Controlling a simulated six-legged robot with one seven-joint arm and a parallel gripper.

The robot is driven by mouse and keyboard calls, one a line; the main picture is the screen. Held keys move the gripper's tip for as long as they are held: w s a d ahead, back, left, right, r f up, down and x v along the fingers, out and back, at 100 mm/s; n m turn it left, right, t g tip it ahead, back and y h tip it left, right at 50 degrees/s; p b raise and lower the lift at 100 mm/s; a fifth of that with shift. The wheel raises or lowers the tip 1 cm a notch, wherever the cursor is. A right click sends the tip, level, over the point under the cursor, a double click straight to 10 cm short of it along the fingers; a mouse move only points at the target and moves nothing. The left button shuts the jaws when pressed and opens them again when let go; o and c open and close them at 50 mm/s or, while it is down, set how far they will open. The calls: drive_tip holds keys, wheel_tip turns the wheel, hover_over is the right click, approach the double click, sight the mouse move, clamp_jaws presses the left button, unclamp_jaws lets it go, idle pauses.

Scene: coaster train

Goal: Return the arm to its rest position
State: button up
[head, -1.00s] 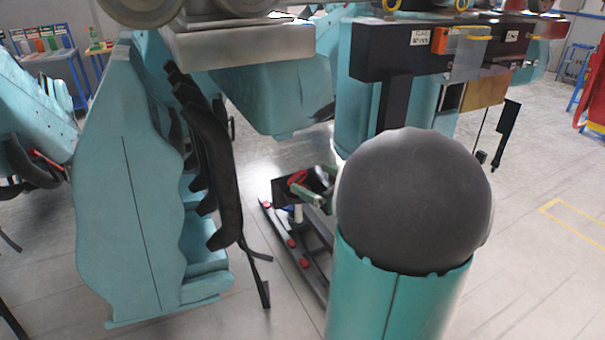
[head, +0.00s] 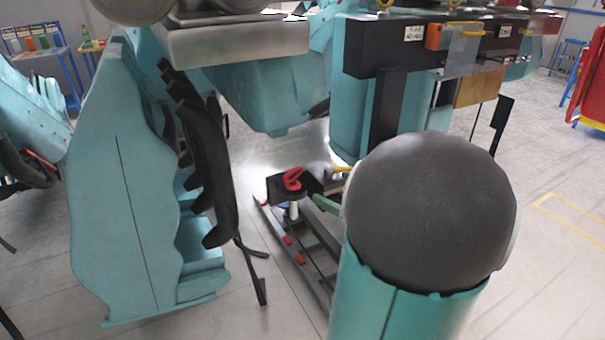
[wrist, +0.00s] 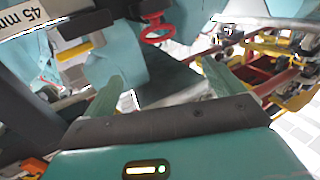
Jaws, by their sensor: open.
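My gripper (wrist: 165,88) shows in the wrist view with its two pale green fingers spread wide apart. Nothing is held between them. In the head view a dark grey ball-shaped joint on a teal link of my arm fills the lower right and hides much of what lies behind it. A green finger-like piece (head: 325,204) pokes out left of the ball; I cannot tell for sure that it is part of my gripper.
Teal coaster seats (head: 130,190) with black restraints (head: 208,170) stand at left. A dark low stand with red parts (head: 300,255) is on the floor mid-view. A dark beam (head: 385,50) hangs at upper right. The wrist view shows a red ring (wrist: 157,34).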

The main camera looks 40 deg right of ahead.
drive_tip(key=w+a+r+m+g+h, duration=0.35)
drive_tip(key=w+a+r+h, duration=0.2)
drive_tip(key=w+h, duration=0.35)
drive_tip(key=s+a+f+g+y, duration=0.2)
drive_tip(key=a+f+g+y, duration=0.1)
drive_tip(key=a, duration=1)
drive_tip(key=shift+s+a+g, duration=0.2)
drive_tip(key=shift+a+g, duration=0.2)
drive_tip(key=shift+g, duration=0.45)
drive_tip(key=s+a+f+g+y, duration=0.1)
drive_tip(key=s+a, duration=0.2)
drive_tip(key=a, duration=0.1)
drive_tip(key=s+a+f+n+g+y, duration=0.1)
drive_tip(key=s+a, duration=0.2)
drive_tip(key=a, duration=0.2)
drive_tip(key=s+a+f+n+g+y, duration=0.1)
drive_tip(key=s+a+g+y, duration=0.1)
drive_tip(key=s+a, duration=0.1)
drive_tip(key=shift+s+a+f, duration=0.15)
drive_tip(key=shift+a, duration=0.3)
drive_tip(key=shift+s+a+f, duration=0.15)
drive_tip(key=shift+a, duration=0.3)
drive_tip(key=shift+c, duration=0.2)
